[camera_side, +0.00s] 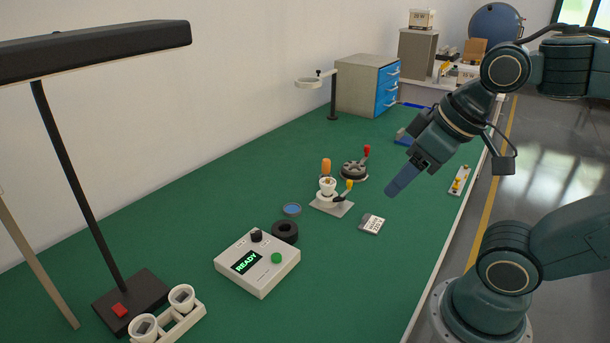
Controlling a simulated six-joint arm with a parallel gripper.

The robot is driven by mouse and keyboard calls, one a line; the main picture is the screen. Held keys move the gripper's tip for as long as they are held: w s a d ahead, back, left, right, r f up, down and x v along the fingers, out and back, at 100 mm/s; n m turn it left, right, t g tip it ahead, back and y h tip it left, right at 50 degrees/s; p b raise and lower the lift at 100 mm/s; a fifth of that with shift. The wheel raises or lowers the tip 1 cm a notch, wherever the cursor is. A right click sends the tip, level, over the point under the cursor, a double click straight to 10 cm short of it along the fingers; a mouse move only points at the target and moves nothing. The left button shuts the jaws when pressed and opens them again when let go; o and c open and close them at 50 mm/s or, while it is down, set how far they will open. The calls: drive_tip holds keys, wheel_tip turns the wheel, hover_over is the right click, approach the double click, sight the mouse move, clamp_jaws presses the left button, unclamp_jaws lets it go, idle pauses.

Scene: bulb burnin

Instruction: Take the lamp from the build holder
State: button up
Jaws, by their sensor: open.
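A small white cup-like piece (327,185), which looks like the lamp, stands upright in the build holder, on a grey base plate (341,209) near the middle of the green bench. A lever with a yellow knob (349,184) leans beside it. An orange knob (326,165) shows just behind or above it; I cannot tell what it belongs to. My gripper (398,187) hangs above the bench to the right of the holder, tilted down and left. Its jaws are open, seen edge-on, and apart from the lamp; no held object shows.
A dark round fixture with a red-knobbed lever (355,170) stands close behind the holder. A labelled card (372,224), black ring (285,231) and READY control box (258,264) lie nearer. A two-cup rack (182,322) is at front left. A ring stand (333,100) and drawer cabinet (362,85) stand behind.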

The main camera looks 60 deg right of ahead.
idle(0.3)
drive_tip(key=m+g, duration=0.6)
drive_tip(key=m, duration=0.7)
hover_over(328, 179)
wheel_tip(328, 179, down, 13)
drive_tip(key=shift+w+f, duration=0.1)
drive_tip(key=shift+w, duration=0.1)
drive_tip(key=shift+f, duration=0.1)
drive_tip(key=shift+f, duration=4.2)
